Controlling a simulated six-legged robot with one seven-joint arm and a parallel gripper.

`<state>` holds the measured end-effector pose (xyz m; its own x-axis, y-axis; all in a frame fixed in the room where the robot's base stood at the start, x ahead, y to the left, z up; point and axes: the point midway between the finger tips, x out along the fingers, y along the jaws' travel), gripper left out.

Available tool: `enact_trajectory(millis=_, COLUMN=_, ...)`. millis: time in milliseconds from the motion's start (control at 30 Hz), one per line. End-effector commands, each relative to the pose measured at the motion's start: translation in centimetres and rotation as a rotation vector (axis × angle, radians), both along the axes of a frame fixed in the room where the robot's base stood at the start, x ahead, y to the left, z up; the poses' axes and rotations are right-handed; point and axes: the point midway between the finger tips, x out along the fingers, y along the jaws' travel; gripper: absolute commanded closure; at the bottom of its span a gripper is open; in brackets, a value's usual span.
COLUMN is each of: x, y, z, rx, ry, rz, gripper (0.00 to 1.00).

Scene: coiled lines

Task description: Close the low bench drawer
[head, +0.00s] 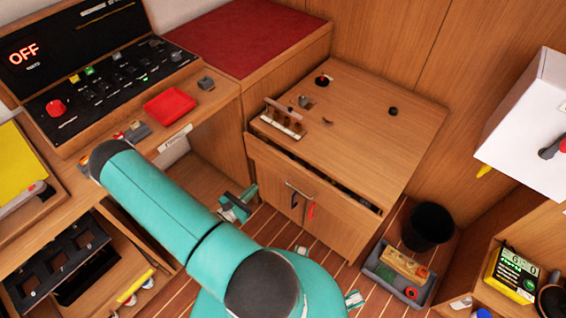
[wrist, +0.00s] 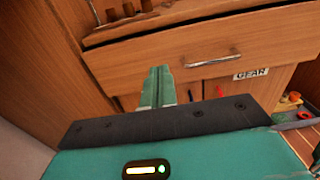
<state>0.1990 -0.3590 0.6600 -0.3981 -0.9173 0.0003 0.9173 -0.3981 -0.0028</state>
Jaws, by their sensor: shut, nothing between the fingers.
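The low bench (head: 365,115) is a wooden cabinet in the middle of the head view. Its drawer front (head: 275,168) stands out from the body, with a dark gap behind its top edge, so it is partly open. A metal bar handle (head: 299,190) is on the drawer front. The wrist view shows the drawer front (wrist: 130,66) and handle (wrist: 214,61) close ahead. My gripper (head: 240,205) is to the left of the handle and near the floor side of the bench. Its teal fingers (wrist: 157,85) are together and empty, in front of the lower drawer edge; contact cannot be told.
A black bin (head: 428,227) and a grey tray (head: 395,275) of small items stand right of the bench. A control panel desk (head: 115,85) is at left. A wooden rack (head: 283,122) sits on the bench top.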

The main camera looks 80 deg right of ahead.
Motion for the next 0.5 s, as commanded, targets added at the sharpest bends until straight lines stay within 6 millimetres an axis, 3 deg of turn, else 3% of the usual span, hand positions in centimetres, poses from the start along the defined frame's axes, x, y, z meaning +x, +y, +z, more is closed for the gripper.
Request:
enact_trajectory(millis=233, x=-0.1, y=0.0, z=0.1, rx=0.001, ry=0.001, rz=0.001, gripper=1.00)
enact_trajectory(millis=500, x=-1.9, y=-4.0, z=0.1, rx=0.000, ry=0.000, rz=-0.002, gripper=1.00)
